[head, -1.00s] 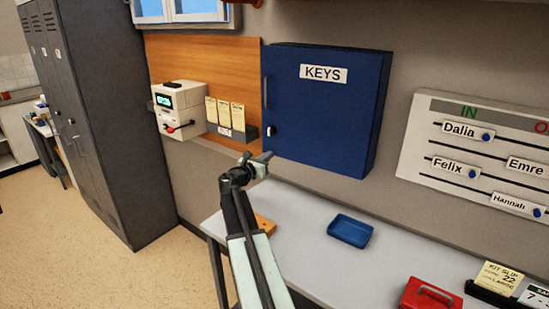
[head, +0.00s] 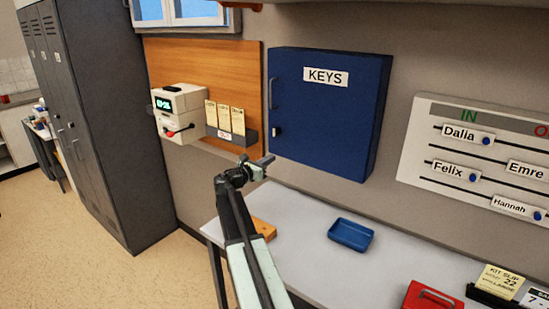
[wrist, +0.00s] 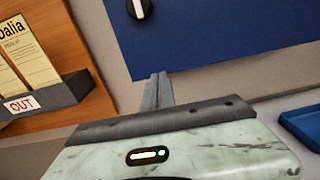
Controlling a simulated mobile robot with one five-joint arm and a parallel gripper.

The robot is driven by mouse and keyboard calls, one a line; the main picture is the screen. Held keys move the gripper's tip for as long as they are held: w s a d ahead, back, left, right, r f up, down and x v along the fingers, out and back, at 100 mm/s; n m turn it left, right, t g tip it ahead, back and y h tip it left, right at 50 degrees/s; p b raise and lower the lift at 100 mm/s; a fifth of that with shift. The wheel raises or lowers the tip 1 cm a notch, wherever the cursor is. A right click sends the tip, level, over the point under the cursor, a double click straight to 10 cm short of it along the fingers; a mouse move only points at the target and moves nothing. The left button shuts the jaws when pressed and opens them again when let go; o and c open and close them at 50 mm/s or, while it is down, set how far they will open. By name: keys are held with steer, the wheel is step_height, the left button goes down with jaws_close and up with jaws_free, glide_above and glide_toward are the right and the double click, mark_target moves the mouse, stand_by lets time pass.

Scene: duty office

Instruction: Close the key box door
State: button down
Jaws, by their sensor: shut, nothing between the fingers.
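The blue key box (head: 330,115) hangs on the wall, labelled KEYS. Its door looks flush or almost flush with the box; I cannot tell whether a thin gap is left. A dark handle (head: 271,93) and a knob with a white grip (head: 277,131) sit near the door's left edge. The knob also shows at the top of the wrist view (wrist: 138,8). My gripper (head: 270,159) is shut and empty, just below the door's lower left corner. In the wrist view my shut fingers (wrist: 157,88) point at the wall beside the box's lower edge; contact is unclear.
A desk (head: 305,225) below carries a blue tray (head: 351,234), an orange-brown block (head: 264,228) and a red box (head: 432,296). A time clock (head: 181,113) and card rack (head: 230,132) are left of the key box. An IN/OUT board (head: 480,155) is right.

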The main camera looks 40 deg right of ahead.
steer(key=s+a, duration=0.1)
steer(key=a, duration=0.9)
steer(key=shift+s+a, duration=0.2)
steer(key=shift+s, duration=0.1)
steer(key=shift+f, duration=0.1)
steer(key=w+a+f+m+t+y, duration=0.15)
steer(key=a+f, duration=0.25)
steer(key=a, duration=0.4)
steer(key=a+f+y, duration=0.3)
steer(key=a+f, duration=0.1)
steer(key=a, duration=0.4)
steer(key=s+a+f+m+g+y, duration=0.1)
steer(key=s+a+f+m+y, duration=0.3)
steer(key=a, duration=0.5)
steer(key=s+a+f+m+g+y, duration=0.1)
steer(key=s+a+f+m+y, duration=0.4)
steer(key=a+m, duration=0.3)
steer(key=s+a+f+m+g+y, duration=0.1)
steer(key=s+a+f+m+y, duration=0.3)
steer(key=a, duration=0.7)
step_height(320, 180, down, 3)
steer(key=shift+s+a+r+m+g, duration=0.15)
steer(key=shift+s+m+g, duration=0.3)
steer(key=shift+m, duration=0.5)
